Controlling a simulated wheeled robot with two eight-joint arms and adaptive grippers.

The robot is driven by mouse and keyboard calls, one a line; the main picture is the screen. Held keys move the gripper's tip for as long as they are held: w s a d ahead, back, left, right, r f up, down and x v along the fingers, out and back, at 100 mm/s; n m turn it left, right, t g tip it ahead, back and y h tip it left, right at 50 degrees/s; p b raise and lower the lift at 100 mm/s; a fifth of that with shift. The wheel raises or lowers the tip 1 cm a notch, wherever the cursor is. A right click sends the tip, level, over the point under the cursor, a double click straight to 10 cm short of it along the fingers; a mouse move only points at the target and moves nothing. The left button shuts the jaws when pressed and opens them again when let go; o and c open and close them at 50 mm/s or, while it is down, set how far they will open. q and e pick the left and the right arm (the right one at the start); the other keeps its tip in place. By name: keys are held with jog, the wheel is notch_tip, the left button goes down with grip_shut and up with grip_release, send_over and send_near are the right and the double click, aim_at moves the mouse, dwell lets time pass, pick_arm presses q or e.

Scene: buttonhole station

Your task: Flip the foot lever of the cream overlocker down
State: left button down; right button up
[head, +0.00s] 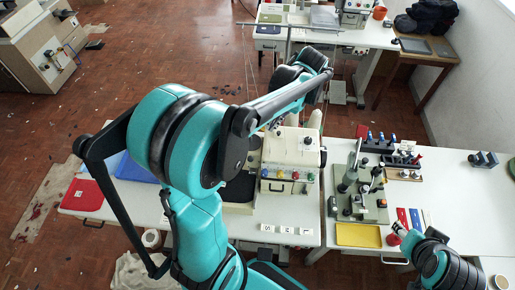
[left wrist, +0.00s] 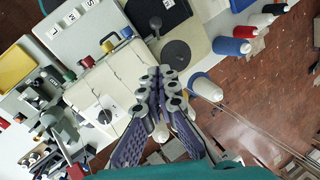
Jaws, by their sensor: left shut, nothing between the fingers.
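The cream overlocker (head: 291,150) stands on the left white table, with a row of coloured knobs on its front. In the left wrist view the overlocker (left wrist: 115,90) shows from above, with a round black knob and yellow, red, blue and green knobs. I cannot make out its foot lever or how it stands. In the head view my left arm covers part of the machine. My right arm (head: 445,268) is at the lower right; its fingers are not clear.
A green base with grey machine parts (head: 358,190) stands on the right table, near a yellow tray (head: 358,235). White letter tiles (head: 285,229) lie in front of the overlocker. Several thread cones stand beside the machine.

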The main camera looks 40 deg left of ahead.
pick_arm(q)
send_near(251, 158)
jog(key=w+f, duration=0.1)
jog(key=w+a+f, duration=0.1)
jog(key=w+f, duration=0.1)
jog(key=w, duration=0.1)
jog(key=shift+a+f+b, duration=0.3)
jog(key=shift+a+b, duration=0.05)
jog(key=shift+a, duration=0.05)
jog(key=s+f, duration=0.2)
jog(key=s, duration=0.1)
jog(key=shift+s+a+f, duration=0.1)
jog(key=shift+a+f, duration=0.15)
jog(key=shift+f, duration=0.15)
jog(key=shift+s, duration=0.1)
jog(key=shift+s+d+f+t, duration=0.1)
jog(key=shift+s+d+t, duration=0.1)
jog(key=shift+t, duration=0.1)
